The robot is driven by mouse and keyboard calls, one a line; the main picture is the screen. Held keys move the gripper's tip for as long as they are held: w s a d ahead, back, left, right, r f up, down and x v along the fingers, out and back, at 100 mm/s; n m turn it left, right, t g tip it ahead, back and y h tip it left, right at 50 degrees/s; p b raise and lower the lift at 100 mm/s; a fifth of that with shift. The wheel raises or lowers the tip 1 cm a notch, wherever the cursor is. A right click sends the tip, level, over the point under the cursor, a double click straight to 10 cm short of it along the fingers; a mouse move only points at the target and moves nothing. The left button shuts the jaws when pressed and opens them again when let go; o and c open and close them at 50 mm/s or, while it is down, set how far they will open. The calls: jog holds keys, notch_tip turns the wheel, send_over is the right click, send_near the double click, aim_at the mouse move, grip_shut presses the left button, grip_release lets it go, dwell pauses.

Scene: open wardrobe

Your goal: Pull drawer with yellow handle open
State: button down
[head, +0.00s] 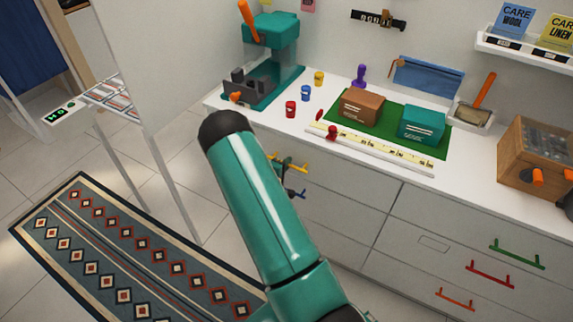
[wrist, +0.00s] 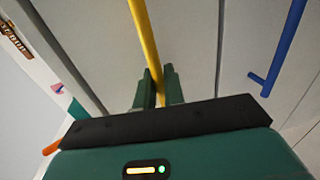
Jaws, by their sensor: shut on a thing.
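The yellow handle (head: 291,163) is on the upper left drawer of the white cabinet, partly hidden behind my arm in the head view. In the wrist view the yellow handle (wrist: 144,38) runs down between the two green fingers of my gripper (wrist: 158,88). The fingers are shut on it near its lower end. The drawer front (wrist: 185,35) is the pale grey panel behind the handle.
A blue handle (wrist: 284,48) is beside the yellow one in the wrist view. Green (head: 517,254), red (head: 490,275) and orange (head: 455,299) handles are on the right drawers. The countertop (head: 250,122) holds several items.

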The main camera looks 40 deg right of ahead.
jog(key=f+v, duration=0.2)
jog(key=v, duration=1.2)
jog(key=a+f+v, duration=0.1)
jog(key=f+v, duration=0.2)
jog(key=v, duration=1.1)
jog(key=shift+a+f, duration=0.2)
jog(key=shift+a, duration=0.1)
jog(key=shift+s, duration=0.15)
jog(key=c, duration=1.6)
grip_release()
jog(key=v, duration=1.3)
jog(key=shift+a, duration=0.35)
jog(key=shift+s+r, duration=0.1)
